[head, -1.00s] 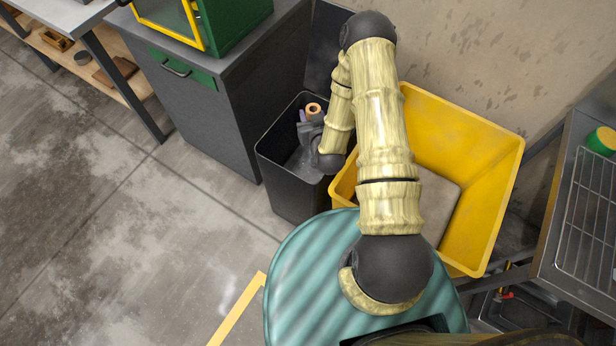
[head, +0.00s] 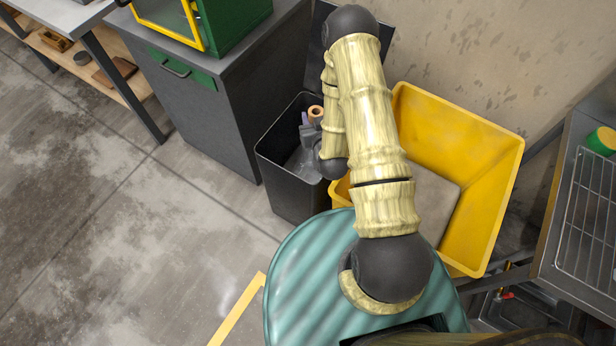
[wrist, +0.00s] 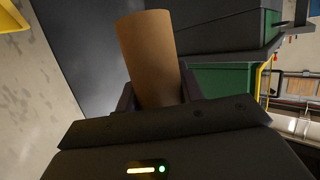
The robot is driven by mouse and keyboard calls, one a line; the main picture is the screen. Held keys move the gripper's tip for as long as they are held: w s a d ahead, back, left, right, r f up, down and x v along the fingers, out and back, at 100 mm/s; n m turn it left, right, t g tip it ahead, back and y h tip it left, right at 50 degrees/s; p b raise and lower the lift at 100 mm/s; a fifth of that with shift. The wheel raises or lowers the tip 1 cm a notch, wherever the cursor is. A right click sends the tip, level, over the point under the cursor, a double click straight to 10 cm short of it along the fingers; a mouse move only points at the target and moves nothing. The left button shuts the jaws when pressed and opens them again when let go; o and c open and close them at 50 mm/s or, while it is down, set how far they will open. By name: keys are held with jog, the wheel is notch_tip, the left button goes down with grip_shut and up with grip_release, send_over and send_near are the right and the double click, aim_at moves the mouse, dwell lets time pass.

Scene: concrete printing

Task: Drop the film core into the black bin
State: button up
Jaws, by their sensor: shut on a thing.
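The film core (wrist: 152,60) is a brown cardboard tube. In the wrist view it stands between the two fingers of my gripper (wrist: 158,92), which is shut on it. In the head view the core (head: 315,112) shows as a small tan ring at the far end of my gripper (head: 307,122). The black bin (head: 284,188) stands on the floor between the grey cabinet and the yellow tub. In the head view the core and gripper appear over the bin's opening, toward its back right. Their height above the rim is hard to tell. My arm hides part of the bin's right side.
A yellow tub (head: 487,190) with a grey slab in it stands right of the bin. A grey cabinet (head: 215,110) is close on the left. A metal table with a wire rack (head: 592,215) is at far right. The floor at left is clear.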

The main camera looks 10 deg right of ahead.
jog(key=s+f, duration=0.4)
jog(key=f, duration=0.1)
jog(key=shift+s+f, duration=0.2)
jog(key=shift+f, duration=0.05)
